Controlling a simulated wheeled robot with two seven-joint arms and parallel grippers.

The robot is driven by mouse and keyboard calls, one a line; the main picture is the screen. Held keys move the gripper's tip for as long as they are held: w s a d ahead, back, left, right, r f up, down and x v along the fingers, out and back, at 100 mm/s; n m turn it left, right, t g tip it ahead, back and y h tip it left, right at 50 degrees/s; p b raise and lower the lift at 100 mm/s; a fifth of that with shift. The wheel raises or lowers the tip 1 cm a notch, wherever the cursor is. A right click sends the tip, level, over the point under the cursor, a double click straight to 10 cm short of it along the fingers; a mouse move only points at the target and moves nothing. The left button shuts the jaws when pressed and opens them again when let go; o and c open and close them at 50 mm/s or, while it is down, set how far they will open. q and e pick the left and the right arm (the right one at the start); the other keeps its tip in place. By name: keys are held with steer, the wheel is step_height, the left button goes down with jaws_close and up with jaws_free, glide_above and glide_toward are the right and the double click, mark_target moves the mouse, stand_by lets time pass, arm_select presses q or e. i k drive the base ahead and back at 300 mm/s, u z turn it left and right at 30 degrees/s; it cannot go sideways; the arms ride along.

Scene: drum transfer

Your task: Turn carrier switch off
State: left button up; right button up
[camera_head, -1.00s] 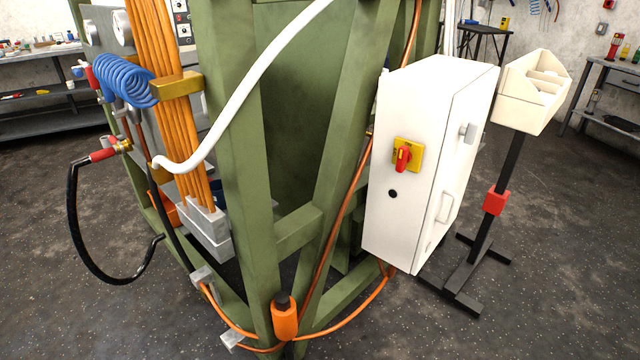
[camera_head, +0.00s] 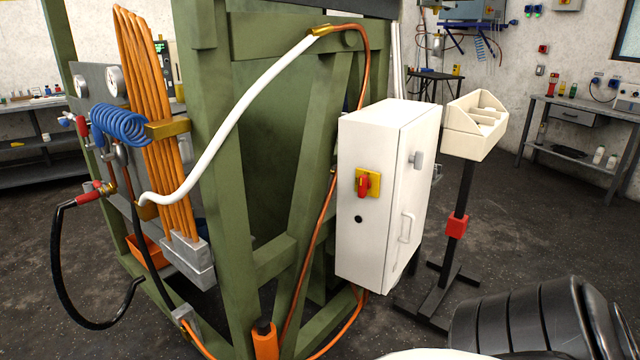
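A white control cabinet (camera_head: 378,232) is mounted on the right side of the green steel frame (camera_head: 240,170). On its front face is the carrier switch, a red rotary knob (camera_head: 364,184) on a yellow plate (camera_head: 374,176). The knob's handle looks roughly upright. A small black round fitting (camera_head: 358,219) sits below it. Neither of my grippers shows. A black ribbed part and a white rounded part at the bottom right appear to be my own arm, well below and right of the cabinet.
A cream bin on a black stand (camera_head: 475,125) stands right of the cabinet. A black hose (camera_head: 57,250) loops out at the left, and orange cables (camera_head: 160,150) run down the frame. A workbench (camera_head: 580,110) is at the back right. Dark floor lies open between.

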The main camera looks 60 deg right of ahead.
mark_target(364, 184)
steer(key=z, duration=0.4)
steer(key=i, duration=1.6)
steer(key=z, duration=1.05)
